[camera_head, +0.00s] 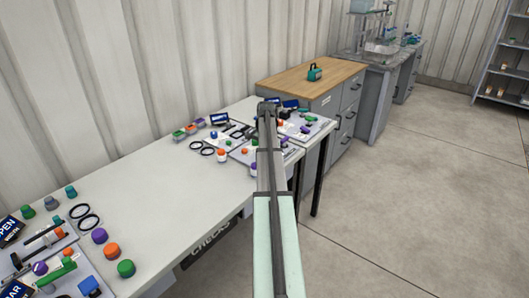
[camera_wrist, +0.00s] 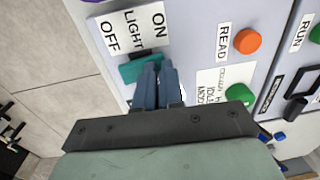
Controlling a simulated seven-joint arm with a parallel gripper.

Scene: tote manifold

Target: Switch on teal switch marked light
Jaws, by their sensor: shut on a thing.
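The teal switch (camera_wrist: 133,70) shows in the wrist view at the upper left, just below a white label (camera_wrist: 130,30) reading OFF, LIGHT and ON. My gripper (camera_wrist: 158,70) has its two blue fingers close together at the switch, shut on its teal part. The fingers cover part of the switch, so its exact position between OFF and ON is hard to tell. In the head view my own arm reaches over the far panels and hides the switch and the gripper.
Beside the switch are an orange button (camera_wrist: 247,41) marked READ, a green button (camera_wrist: 240,94) and a black handle (camera_wrist: 300,84). In the head view the white bench (camera_head: 150,185) has a clear middle, with a wood-topped cabinet (camera_head: 300,80) beyond it.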

